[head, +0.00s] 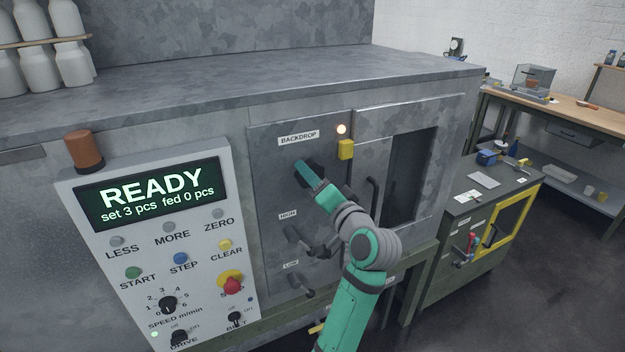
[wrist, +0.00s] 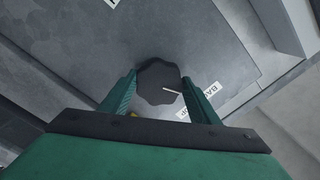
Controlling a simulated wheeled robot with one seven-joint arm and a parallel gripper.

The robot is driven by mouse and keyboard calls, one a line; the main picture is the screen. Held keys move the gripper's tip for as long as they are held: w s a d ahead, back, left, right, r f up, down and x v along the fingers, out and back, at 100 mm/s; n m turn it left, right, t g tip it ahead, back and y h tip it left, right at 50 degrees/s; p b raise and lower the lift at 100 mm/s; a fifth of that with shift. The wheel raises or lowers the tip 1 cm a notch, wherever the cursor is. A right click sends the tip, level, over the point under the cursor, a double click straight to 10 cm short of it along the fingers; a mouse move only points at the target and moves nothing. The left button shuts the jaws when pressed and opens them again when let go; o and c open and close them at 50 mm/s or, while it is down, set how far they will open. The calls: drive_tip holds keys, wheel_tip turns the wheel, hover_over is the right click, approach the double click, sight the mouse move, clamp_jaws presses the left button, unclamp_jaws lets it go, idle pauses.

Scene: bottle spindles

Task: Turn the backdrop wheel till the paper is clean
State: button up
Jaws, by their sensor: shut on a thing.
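The backdrop wheel is a dark, lobed knob (wrist: 158,84) on the grey machine panel, below the BACKDROP label (head: 298,138). A thin white mark shows on its face in the wrist view. My gripper (head: 308,168) reaches the knob from the front, and its green fingers stand on either side of the knob in the wrist view (wrist: 158,92). The gripper is shut on the knob. In the head view the fingers and wrist cover most of the knob. I cannot make out the paper in either view.
A lit lamp (head: 341,129) and a yellow block (head: 346,149) sit right of the label. A dark window (head: 408,175) and door handle (head: 372,195) are at right. The control panel (head: 150,200) reads READY.

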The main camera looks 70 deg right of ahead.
drive_tip(key=shift+m, duration=1.9)
drive_tip(key=shift+w, duration=0.1)
drive_tip(key=o, duration=1.1)
drive_tip(key=shift+c, duration=0.2)
drive_tip(key=v, duration=1.1)
drive_tip(key=shift+d, duration=0.1)
